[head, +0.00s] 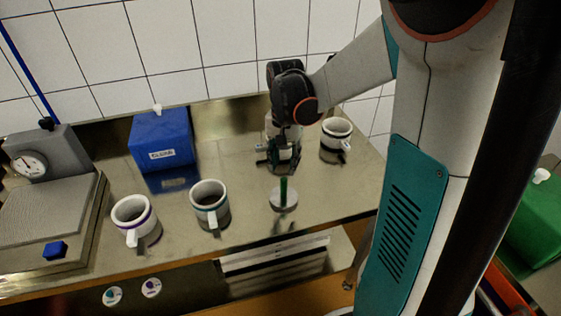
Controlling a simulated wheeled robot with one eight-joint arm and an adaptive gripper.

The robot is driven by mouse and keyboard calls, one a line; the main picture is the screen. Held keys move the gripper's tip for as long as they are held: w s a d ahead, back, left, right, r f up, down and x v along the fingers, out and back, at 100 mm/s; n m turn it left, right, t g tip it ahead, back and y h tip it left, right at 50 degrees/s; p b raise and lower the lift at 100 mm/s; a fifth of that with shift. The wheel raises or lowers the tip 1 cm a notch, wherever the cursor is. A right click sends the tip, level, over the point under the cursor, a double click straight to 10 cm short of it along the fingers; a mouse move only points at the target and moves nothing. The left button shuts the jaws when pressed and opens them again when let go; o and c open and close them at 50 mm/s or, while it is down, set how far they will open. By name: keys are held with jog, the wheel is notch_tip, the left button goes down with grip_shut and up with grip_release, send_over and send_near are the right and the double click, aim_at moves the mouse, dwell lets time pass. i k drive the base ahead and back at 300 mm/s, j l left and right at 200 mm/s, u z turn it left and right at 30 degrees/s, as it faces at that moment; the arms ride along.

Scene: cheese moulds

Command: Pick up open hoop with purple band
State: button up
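The hoop with the purple band (147,231) stands upright on the steel counter at the left. It looks like a white open-topped cup with a handle towards the front and a purple line near its rim. My gripper (280,167) points down over the counter, well to the right of this hoop and apart from it. It is above and behind a green upright post (284,187) on a pale round base. The fingers are small and dark, so I cannot tell whether they are open or shut.
A similar hoop with a teal band (211,209) stands between the purple one and my gripper. Another with a dark band (336,142) is at the back right. A blue box (162,138) stands behind; a grey press with a dial (45,155) is at left.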

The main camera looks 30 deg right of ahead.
aim_at(127, 206)
jog(key=k+l, duration=0.1)
jog(key=k, duration=0.35)
jog(key=k+l+u, duration=0.15)
jog(key=k, duration=0.3)
